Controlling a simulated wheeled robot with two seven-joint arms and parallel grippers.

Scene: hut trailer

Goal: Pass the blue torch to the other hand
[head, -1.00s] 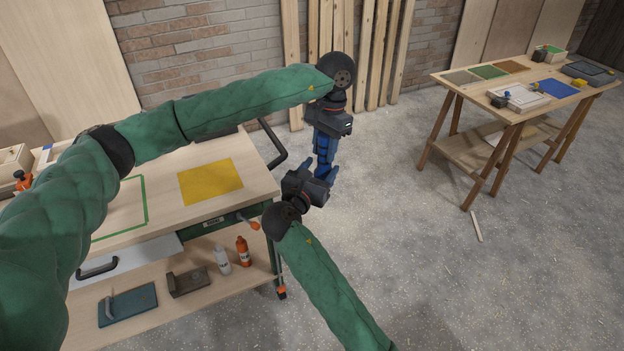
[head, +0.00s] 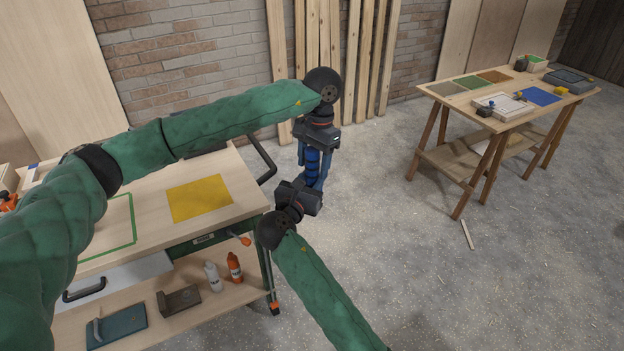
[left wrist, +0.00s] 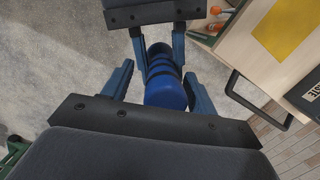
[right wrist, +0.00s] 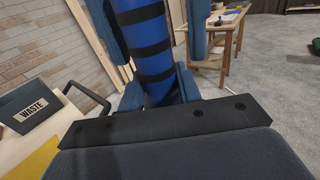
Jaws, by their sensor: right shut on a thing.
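The blue torch (head: 312,160), banded in black, stands roughly upright between my two grippers, above the floor right of the workbench. My right gripper (head: 314,181) is below it and shut on its lower part. My left gripper (head: 313,167) comes down from above, its fingers spread on either side of the torch. In the left wrist view the torch's blue end (left wrist: 166,92) lies between the open left fingers, with a gap beside it. In the right wrist view the torch (right wrist: 145,40) rises from between the right fingers, which partly hide its lower end.
The workbench (head: 225,165) with a yellow mat (head: 200,198) is at the left; its black handle (head: 265,160) sticks out near the grippers. Bottles (head: 234,267) stand on its lower shelf. A trestle table (head: 470,110) stands far right. The floor between is open.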

